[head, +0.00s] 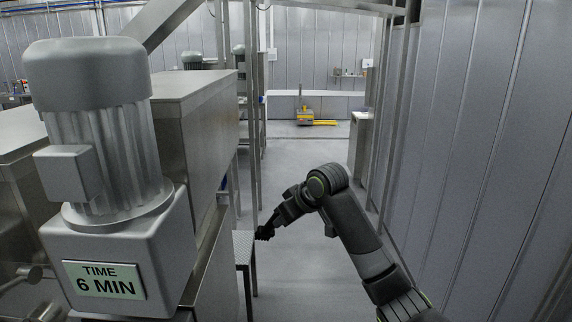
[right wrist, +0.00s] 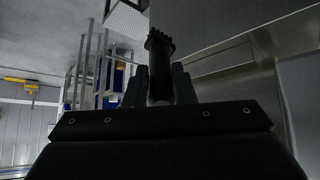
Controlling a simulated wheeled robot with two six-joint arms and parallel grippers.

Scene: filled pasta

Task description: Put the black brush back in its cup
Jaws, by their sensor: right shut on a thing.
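My right gripper (head: 277,219) is held out over the aisle in the head view, its arm coming in from the lower right. It is shut on the black brush (head: 265,233), whose dark head sticks out past the fingers toward the lower left. In the right wrist view the black brush (right wrist: 160,55) stands up between the two fingers of the right gripper (right wrist: 159,88), its toothed end pointing away from the gripper. The brush's cup cannot be made out in either view. My left gripper is not in view.
A small metal step or stand (head: 243,243) is just left of the brush. A large grey motor (head: 105,130) with a "TIME 6 MIN" label fills the left side. A panelled wall (head: 480,150) closes the right. The aisle floor (head: 305,165) ahead is open, with a yellow pallet truck (head: 307,117) far back.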

